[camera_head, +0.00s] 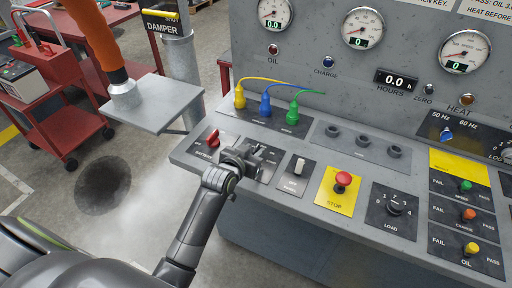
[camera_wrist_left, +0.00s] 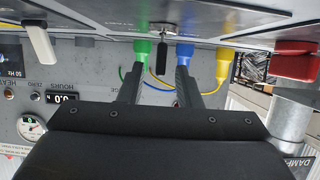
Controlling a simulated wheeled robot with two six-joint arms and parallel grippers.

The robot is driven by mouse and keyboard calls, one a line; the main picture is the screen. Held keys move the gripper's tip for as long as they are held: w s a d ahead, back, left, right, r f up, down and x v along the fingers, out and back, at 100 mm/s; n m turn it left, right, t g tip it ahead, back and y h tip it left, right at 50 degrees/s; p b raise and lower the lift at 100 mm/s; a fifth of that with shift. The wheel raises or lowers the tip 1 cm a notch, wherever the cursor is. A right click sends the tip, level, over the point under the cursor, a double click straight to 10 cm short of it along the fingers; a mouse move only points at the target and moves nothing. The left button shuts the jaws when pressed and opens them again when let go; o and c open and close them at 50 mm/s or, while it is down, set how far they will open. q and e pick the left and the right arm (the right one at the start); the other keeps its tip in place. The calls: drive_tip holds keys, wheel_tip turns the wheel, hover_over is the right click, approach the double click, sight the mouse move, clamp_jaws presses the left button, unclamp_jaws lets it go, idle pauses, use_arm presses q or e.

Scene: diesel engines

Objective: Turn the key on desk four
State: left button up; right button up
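The desk (camera_head: 300,190) is a grey sloping console with labelled controls. My left gripper (camera_head: 255,158) is over a dark plate on its left part, between a red switch handle (camera_head: 212,138) and a white-handled switch (camera_head: 299,166). In the left wrist view, which looks upside down, the two fingers (camera_wrist_left: 157,82) are apart. A key with a dark head (camera_wrist_left: 161,62) and a metal upper part shows between them, with gaps at both sides. In the head view the gripper hides the key. My right gripper is out of view.
Yellow, blue (camera_head: 265,106) and green plugs with cables stand behind the gripper. A red stop button (camera_head: 343,180) on a yellow plate and a load knob (camera_head: 395,206) are to the right. A grey pedestal plate (camera_head: 154,102) and red cart (camera_head: 50,115) stand left.

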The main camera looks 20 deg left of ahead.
use_arm(q)
drive_tip(key=shift+x, duration=1.25)
drive_tip(key=shift+c, duration=0.4)
clamp_jaws()
